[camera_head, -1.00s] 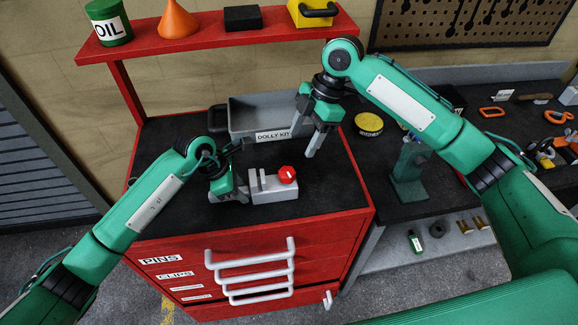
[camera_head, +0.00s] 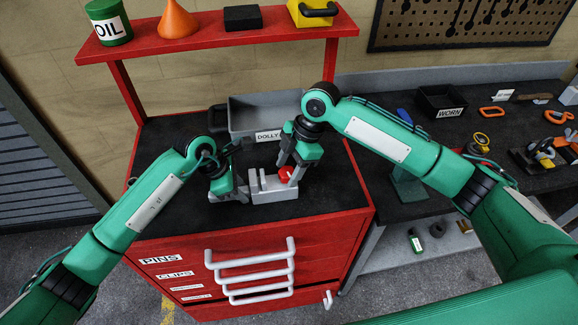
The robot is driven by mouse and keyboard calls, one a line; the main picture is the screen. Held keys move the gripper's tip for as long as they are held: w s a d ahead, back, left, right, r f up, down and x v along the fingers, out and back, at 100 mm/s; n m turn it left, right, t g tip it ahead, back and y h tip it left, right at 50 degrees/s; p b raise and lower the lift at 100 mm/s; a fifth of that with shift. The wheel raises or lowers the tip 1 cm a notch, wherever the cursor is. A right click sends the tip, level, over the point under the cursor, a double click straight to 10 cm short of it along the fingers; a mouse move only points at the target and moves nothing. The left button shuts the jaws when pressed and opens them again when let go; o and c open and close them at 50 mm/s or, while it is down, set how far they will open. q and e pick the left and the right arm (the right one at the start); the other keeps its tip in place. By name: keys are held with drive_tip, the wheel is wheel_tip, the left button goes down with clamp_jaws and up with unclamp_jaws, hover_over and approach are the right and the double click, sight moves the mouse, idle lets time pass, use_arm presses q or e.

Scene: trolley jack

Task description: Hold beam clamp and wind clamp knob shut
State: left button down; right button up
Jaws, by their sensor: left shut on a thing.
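The beam clamp (camera_head: 272,192) is a light grey block with an upright jaw, standing on the black top of the red tool cabinet. Its red clamp knob (camera_head: 286,175) sits at the block's right end, partly hidden by my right gripper. My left gripper (camera_head: 240,193) is shut on the clamp's left end. My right gripper (camera_head: 287,174) points down at the knob, its fingers apart, one on each side of the knob. Whether the fingers touch the knob cannot be told.
A grey bin (camera_head: 262,113) labelled DOLLY KIT stands behind the clamp. A red shelf (camera_head: 210,36) with an oil can, orange funnel and yellow box hangs above. A dark bench (camera_head: 400,150) lies to the right, with a black WORN bin (camera_head: 440,102).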

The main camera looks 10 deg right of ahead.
use_arm(q)
drive_tip(key=shift+f, duration=0.1)
use_arm(e)
drive_tip(key=c, duration=0.7)
drive_tip(key=shift+s+m+t, duration=0.1)
drive_tip(key=shift+m+t, duration=0.5)
drive_tip(key=shift+m, duration=1)
drive_tip(key=shift+c, duration=0.2)
drive_tip(key=o, duration=1)
drive_tip(key=shift+r, duration=0.1)
drive_tip(key=v, duration=1.2)
drive_tip(key=shift+d, duration=0.1)
